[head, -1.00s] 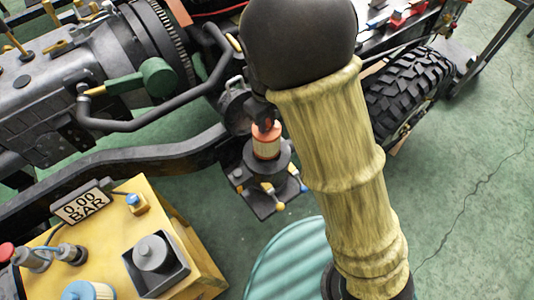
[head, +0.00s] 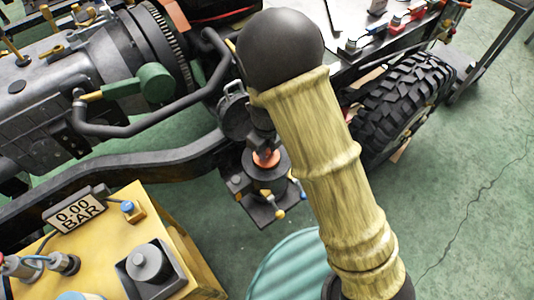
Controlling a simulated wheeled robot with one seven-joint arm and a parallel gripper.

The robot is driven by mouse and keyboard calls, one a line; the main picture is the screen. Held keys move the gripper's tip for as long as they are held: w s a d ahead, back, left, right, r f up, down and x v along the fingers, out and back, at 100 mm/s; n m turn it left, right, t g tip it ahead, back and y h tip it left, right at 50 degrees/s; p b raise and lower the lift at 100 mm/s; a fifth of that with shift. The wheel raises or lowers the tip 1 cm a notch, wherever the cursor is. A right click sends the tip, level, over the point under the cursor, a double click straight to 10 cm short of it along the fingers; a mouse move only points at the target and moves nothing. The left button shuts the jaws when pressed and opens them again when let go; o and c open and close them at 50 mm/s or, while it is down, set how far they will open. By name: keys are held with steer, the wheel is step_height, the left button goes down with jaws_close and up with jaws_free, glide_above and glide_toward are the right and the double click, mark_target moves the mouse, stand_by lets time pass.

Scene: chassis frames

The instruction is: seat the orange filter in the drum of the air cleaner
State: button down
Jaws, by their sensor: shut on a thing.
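The orange filter (head: 266,158) is at the dark drum of the air cleaner (head: 268,174). Only its orange top shows above the drum's rim; its pale side is hidden inside. My gripper (head: 265,146) is right above it and shut on its top. The fingers are small and dark here, partly covered by my arm. A dark round part (head: 234,116) stands up behind the drum, perhaps its lid. Clamps with yellow ends (head: 278,213) sit at the drum's base. Whether the filter touches the drum's floor cannot be seen.
The black chassis rail (head: 130,165) runs behind the drum. A teal barrel (head: 285,268) stands in front. Green floor is clear at right.

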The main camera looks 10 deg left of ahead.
steer(key=shift+f, duration=1.3)
steer(key=c, duration=1.2)
jaws_free()
steer(key=shift+c, duration=0.2)
step_height(320, 180, up, 12)
steer(key=shift+r+p, duration=0.15)
steer(key=shift+p, duration=1)
